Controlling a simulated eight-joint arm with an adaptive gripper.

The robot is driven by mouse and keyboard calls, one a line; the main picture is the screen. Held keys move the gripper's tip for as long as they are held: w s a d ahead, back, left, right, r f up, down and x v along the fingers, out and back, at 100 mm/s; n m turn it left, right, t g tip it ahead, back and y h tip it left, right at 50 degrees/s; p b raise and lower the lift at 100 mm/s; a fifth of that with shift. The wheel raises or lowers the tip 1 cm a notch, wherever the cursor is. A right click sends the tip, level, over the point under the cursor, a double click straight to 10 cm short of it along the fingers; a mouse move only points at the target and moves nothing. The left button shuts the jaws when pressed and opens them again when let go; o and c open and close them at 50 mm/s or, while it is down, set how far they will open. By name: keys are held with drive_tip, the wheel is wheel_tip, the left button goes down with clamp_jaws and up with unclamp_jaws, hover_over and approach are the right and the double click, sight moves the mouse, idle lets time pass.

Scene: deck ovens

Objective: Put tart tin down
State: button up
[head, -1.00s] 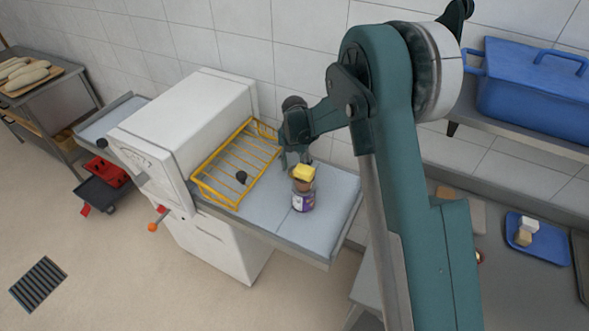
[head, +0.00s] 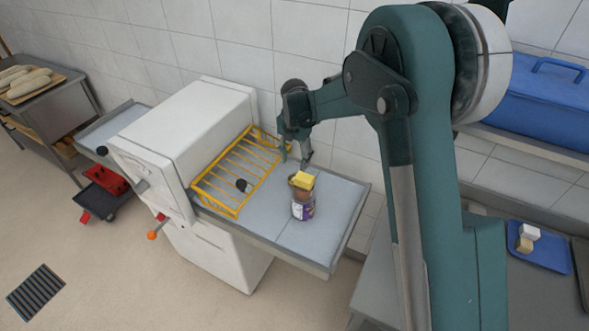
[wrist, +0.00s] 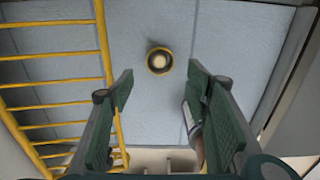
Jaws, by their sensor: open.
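A small round tin with a dark rim and pale yellowish middle, apparently the tart tin (wrist: 159,60), rests on the grey-blue shelf (wrist: 225,15) in the wrist view. It lies beyond my fingertips, in line with the gap between them and clear of both. I cannot make it out in the head view, where my gripper may hide it. My gripper (head: 295,160) is open and empty above the shelf, behind the jar. In the wrist view its two green fingers (wrist: 160,82) stand wide apart.
A yellow wire rack (head: 215,202) lies left, against the white machine (head: 180,125). The tiled wall is close behind. The shelf's right end is clear.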

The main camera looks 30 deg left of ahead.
drive_tip(key=shift+r, duration=1.5)
drive_tip(key=s+d+r+m+t, duration=0.1)
drive_tip(key=d+r+m, duration=0.5)
drive_tip(key=d, duration=0.5)
drive_tip(key=s+d+r+m+t+y, duration=0.15)
drive_tip(key=d+r+m, duration=0.25)
drive_tip(key=d+r, duration=0.55)
drive_tip(key=s+d+r+m, duration=0.2)
drive_tip(key=d+r+m, duration=0.4)
drive_tip(key=d, duration=0.7)
drive_tip(key=s+d+r+m+t, duration=0.1)
drive_tip(key=s+d+r+m, duration=0.1)
drive_tip(key=s+d+m, duration=0.5)
drive_tip(key=s+d+r+m+t, duration=0.15)
drive_tip(key=s+d, duration=0.25)
drive_tip(key=d, duration=0.5)
drive_tip(key=s+d+f+m+t+h, duration=0.1)
drive_tip(key=s+d+f+m, duration=0.3)
drive_tip(key=s+d+m, duration=0.7)
drive_tip(key=s+d+t, duration=0.1)
drive_tip(key=s, duration=0.1)
drive_tip(key=shift+s, duration=0.35)
